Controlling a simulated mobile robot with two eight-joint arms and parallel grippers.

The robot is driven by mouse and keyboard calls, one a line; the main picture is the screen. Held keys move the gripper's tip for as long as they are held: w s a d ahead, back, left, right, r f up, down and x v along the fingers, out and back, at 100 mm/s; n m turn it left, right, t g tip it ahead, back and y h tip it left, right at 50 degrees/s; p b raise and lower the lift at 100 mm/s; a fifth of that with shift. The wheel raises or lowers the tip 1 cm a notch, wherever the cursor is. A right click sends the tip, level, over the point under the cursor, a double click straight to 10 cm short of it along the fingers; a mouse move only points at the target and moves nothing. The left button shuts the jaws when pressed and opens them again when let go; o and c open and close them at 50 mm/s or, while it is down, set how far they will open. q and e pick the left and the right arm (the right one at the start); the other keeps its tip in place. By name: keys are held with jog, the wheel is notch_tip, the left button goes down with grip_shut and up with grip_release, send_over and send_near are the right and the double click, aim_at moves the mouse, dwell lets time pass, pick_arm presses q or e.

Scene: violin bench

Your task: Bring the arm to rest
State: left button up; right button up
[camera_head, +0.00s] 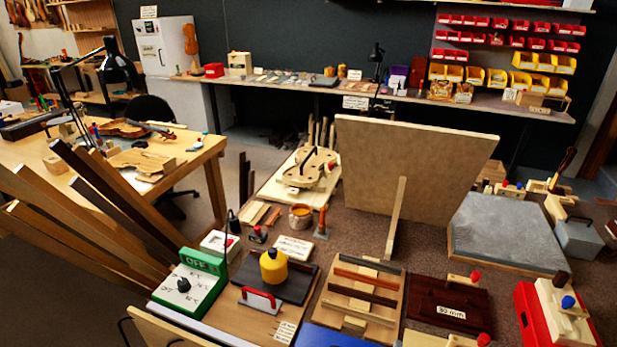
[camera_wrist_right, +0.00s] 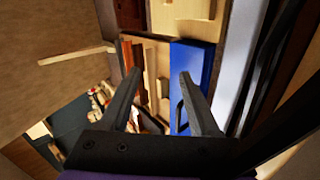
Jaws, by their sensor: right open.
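My right gripper (camera_wrist_right: 158,76) shows in the right wrist view, with its two dark fingers apart and nothing held between them. Beyond the fingers are a blue panel (camera_wrist_right: 192,54) and a pale wooden rack (camera_wrist_right: 160,60) with dark strips. Neither of my grippers shows in the head view. My left gripper is in neither view.
The bench holds a large upright tan board (camera_head: 415,160), a grey stone slab (camera_head: 505,235), a yellow pot (camera_head: 273,267), a green-topped switch box (camera_head: 190,285) and a red block (camera_head: 545,315). Long dark wood strips (camera_head: 85,225) lean at the left. The brown bench top (camera_head: 365,225) has little bare room.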

jog(key=s+f+m+g, duration=0.1)
jog(key=s+m, duration=0.1)
jog(key=s+d+f+m+g+b, duration=0.1)
jog(key=s+f+m, duration=0.1)
jog(key=s+d+f+m+g+y, duration=0.1)
jog(key=s+m, duration=0.1)
jog(key=shift+d+f, duration=0.1)
jog(key=shift+f, duration=0.05)
pick_arm(q)
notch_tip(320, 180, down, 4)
jog(key=b, duration=0.2)
pick_arm(e)
jog(key=s+a+f+m+g+y, duration=0.2)
jog(key=s+f+m, duration=0.1)
jog(key=s+m, duration=0.3)
pick_arm(q)
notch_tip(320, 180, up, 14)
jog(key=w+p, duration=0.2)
jog(key=p, duration=1)
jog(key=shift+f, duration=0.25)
pick_arm(e)
notch_tip(320, 180, up, 14)
jog(key=w, duration=0.2)
jog(key=shift+w+r+t+y, duration=0.15)
jog(key=shift+t+y, duration=0.15)
